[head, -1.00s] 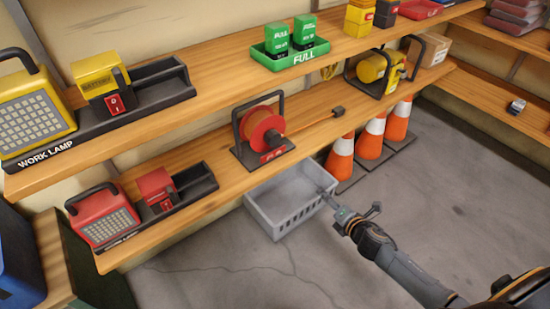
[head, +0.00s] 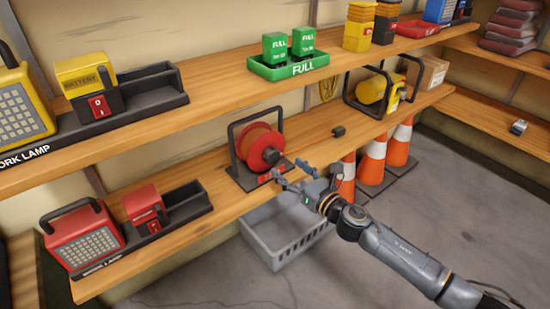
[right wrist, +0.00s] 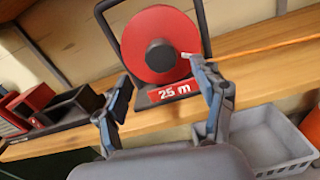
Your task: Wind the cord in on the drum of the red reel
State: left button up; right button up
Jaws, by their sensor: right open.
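The red reel (head: 262,148) stands in a dark frame on the lower shelf, with orange cord on its drum. In the right wrist view its red disc (right wrist: 150,28) faces me, with a dark hub (right wrist: 160,56) and a "25 m" label on the base. The orange cord (right wrist: 262,46) runs off to the right. A dark block (head: 338,131), seemingly the cord's end, lies on the shelf right of the reel. My right gripper (head: 290,170) is open and empty just in front of the reel; whether a finger touches it I cannot tell. My left gripper is not in view.
A grey basket (head: 285,245) stands on the floor below the shelf, with orange-and-white cones (head: 373,160) to its right. A yellow reel (head: 372,95) stands farther right on the same shelf. A red work lamp (head: 82,235) and its dark tray are at the left.

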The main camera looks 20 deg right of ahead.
aim_at(274, 157)
jog(key=x, duration=0.5)
jog(key=shift+w+a, duration=0.1)
jog(key=shift+w, duration=0.25)
jog(key=shift+w+a, duration=0.2)
jog(key=shift+w, duration=0.25)
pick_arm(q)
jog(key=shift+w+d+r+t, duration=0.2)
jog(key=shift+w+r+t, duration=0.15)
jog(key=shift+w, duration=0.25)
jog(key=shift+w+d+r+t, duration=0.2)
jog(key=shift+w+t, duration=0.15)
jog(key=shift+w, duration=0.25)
pick_arm(e)
jog(key=c, duration=1.2)
jog(key=shift+o, duration=0.2)
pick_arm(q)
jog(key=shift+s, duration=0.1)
